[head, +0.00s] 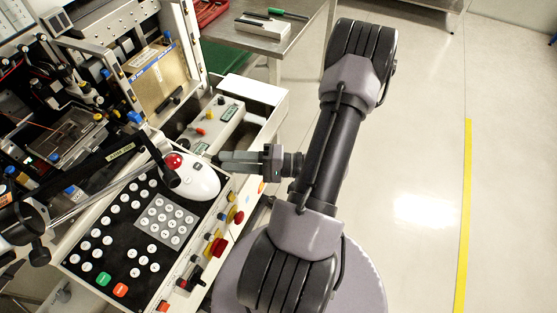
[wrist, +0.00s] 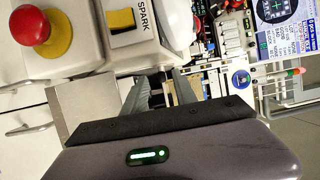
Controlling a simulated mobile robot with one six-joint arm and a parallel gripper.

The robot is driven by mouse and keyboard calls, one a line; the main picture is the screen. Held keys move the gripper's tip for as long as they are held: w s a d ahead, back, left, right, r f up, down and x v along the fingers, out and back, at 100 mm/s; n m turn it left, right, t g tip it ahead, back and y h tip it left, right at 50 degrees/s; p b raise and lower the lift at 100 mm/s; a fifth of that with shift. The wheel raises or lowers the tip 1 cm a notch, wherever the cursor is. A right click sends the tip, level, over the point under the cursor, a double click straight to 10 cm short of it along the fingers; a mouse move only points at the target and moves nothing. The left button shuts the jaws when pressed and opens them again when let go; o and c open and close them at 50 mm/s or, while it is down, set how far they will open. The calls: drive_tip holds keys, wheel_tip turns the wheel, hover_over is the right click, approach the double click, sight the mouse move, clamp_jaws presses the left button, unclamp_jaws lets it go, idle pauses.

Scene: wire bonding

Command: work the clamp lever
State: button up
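My gripper (head: 222,161) reaches left over the edge of the machine's front console, its fingers apart with nothing visible between them. In the wrist view its two fingers (wrist: 160,88) also stand apart. I cannot tell for sure which part is the clamp lever. A small orange-tipped control (head: 201,131) sits on the pale control box (head: 222,122) just above and left of the gripper, apart from it. The fingertips show close to the white mouse-like controller (head: 203,184); I cannot tell their height above it.
A black keypad panel (head: 118,225) with several buttons lies at lower left. A red emergency knob shows in the wrist view (wrist: 30,25), beside a yellow switch marked SPARK (wrist: 122,20). A metal side table (head: 285,45) stands behind. Open floor (head: 425,120) lies to the right.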

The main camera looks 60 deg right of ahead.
drive_tip(key=p+v, duration=0.4)
drive_tip(key=v, duration=1.2)
drive_tip(key=shift+s, duration=0.15)
